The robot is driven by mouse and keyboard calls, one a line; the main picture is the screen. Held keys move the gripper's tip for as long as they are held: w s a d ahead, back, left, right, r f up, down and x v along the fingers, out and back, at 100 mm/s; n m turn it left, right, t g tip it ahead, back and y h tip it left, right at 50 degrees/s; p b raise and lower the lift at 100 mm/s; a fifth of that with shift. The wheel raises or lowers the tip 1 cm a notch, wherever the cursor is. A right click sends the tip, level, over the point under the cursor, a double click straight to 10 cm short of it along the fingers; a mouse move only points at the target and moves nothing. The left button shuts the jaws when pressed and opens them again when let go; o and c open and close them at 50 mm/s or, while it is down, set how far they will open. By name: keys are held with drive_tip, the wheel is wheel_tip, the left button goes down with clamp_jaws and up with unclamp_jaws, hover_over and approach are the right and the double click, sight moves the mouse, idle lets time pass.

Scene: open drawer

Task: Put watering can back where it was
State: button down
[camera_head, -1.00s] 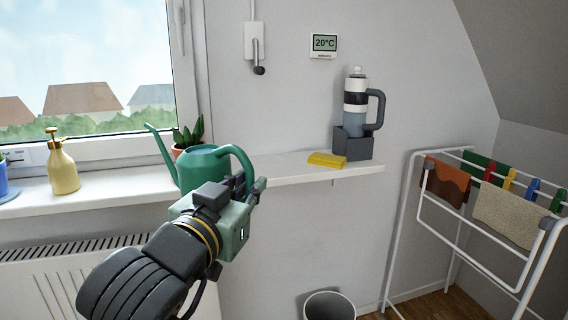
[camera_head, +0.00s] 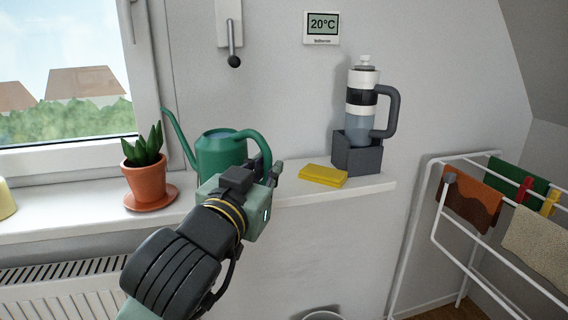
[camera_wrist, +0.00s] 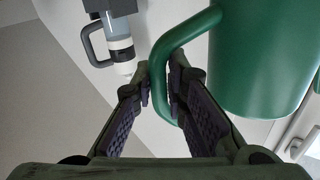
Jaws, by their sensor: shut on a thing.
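The green watering can (camera_head: 219,155) is upright at the window sill, right of the potted plant, with its spout to the left and its handle to the right. My gripper (camera_head: 268,172) is at the handle, in front of the sill. In the wrist view my gripper (camera_wrist: 160,88) has its two fingers on either side of the green handle, shut on it. The can's body (camera_wrist: 265,55) fills the upper right there. Its base is partly hidden behind my gripper in the head view, so I cannot tell whether it touches the sill.
A plant in a terracotta pot (camera_head: 145,180) stands left of the can. A yellow sponge (camera_head: 323,176) and a bottle (camera_head: 362,100) in a grey holder (camera_head: 357,153) stand on the shelf to the right. A drying rack (camera_head: 437,215) is far right. A radiator (camera_head: 60,290) is below.

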drive_tip(key=w+d+f+p, duration=0.1)
drive_tip(key=w, duration=0.3)
drive_tip(key=w+d+f+p, duration=0.1)
drive_tip(key=w+d, duration=0.1)
drive_tip(key=w, duration=0.2)
drive_tip(key=w+d+f+p, duration=0.1)
drive_tip(key=w, duration=0.4)
drive_tip(key=shift+d+f, duration=0.3)
drive_tip(key=shift+d, duration=0.05)
drive_tip(key=shift+f, duration=0.45)
drive_tip(key=shift+f, duration=0.2)
drive_tip(key=c, duration=1.6)
unclamp_jaws()
drive_tip(key=shift+r, duration=0.15)
